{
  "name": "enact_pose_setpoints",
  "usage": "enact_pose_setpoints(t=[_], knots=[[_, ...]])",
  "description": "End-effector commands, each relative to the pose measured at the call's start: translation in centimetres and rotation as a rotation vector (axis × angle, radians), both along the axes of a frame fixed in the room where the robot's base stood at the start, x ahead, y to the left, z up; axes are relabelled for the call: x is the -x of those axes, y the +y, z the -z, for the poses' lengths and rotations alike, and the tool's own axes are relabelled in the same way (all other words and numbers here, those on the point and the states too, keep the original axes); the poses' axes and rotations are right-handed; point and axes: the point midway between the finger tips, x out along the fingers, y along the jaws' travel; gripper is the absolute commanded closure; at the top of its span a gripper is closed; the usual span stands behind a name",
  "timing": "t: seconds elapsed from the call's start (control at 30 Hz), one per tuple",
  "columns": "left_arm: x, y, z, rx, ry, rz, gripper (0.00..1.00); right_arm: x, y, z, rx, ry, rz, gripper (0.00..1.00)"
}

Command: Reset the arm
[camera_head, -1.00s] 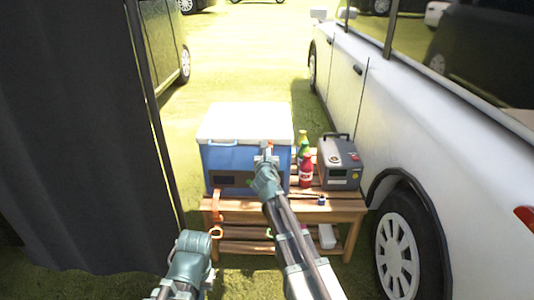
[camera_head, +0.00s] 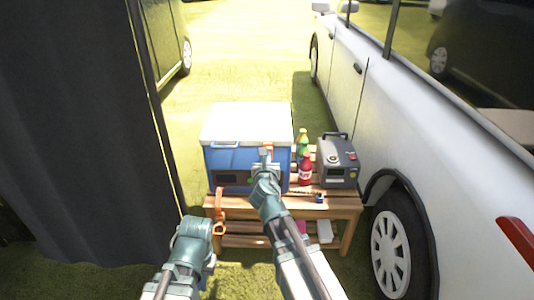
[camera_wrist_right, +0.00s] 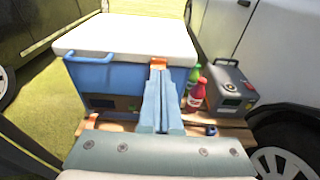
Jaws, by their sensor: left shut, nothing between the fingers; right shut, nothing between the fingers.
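My right gripper (camera_head: 265,154) reaches forward in front of the blue cooler with a white lid (camera_head: 247,122). It is shut and empty, its fingertips overlapping the cooler's front in the picture. The right wrist view shows its narrow closed fingers (camera_wrist_right: 162,90) pointing toward the cooler's front, just below an orange latch (camera_wrist_right: 158,63). I cannot tell whether they touch it. My left gripper (camera_head: 194,226) is low at the left, in front of the bench's left end. It is shut and empty, seen foreshortened, with its fingertips hard to make out.
The wooden slatted bench (camera_head: 335,208) bears the cooler, a red bottle (camera_head: 305,170), a green bottle (camera_head: 303,141) and a grey power box (camera_head: 338,160). An orange strap (camera_head: 220,202) hangs at the left. A white vehicle (camera_head: 420,130) stands right, a dark curtain (camera_head: 70,130) left.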

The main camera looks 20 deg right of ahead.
Motion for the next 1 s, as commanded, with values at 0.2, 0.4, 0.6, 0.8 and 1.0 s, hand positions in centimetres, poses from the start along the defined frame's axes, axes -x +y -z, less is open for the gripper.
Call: enact_pose_setpoints(t=[0.2, 0.4, 0.6, 0.8, 1.0], knots=[[0.0, 0.0, -0.1, 0.000, 0.000, 0.000, 1.00, 0.1, 0.0, -0.1, 0.000, 0.000, 0.000, 1.00], [0.0, 0.0, -0.1, 0.000, 0.000, 0.000, 1.00, 0.2, 0.0, 0.1, -0.025, 0.001, 0.009, 1.00], [0.0, 0.0, -0.1, 0.000, 0.000, 0.000, 1.00, 2.7, 0.4, 3.3, -0.433, 0.017, 0.199, 1.00], [0.0, 0.0, -0.1, 0.000, 0.000, 0.000, 1.00, 8.6, 2.7, 9.7, -1.070, 0.047, 0.624, 1.00], [0.0, 0.0, -0.1, 0.000, 0.000, 0.000, 1.00, 16.2, 7.0, 14.9, -1.509, 0.053, 1.152, 1.00]])
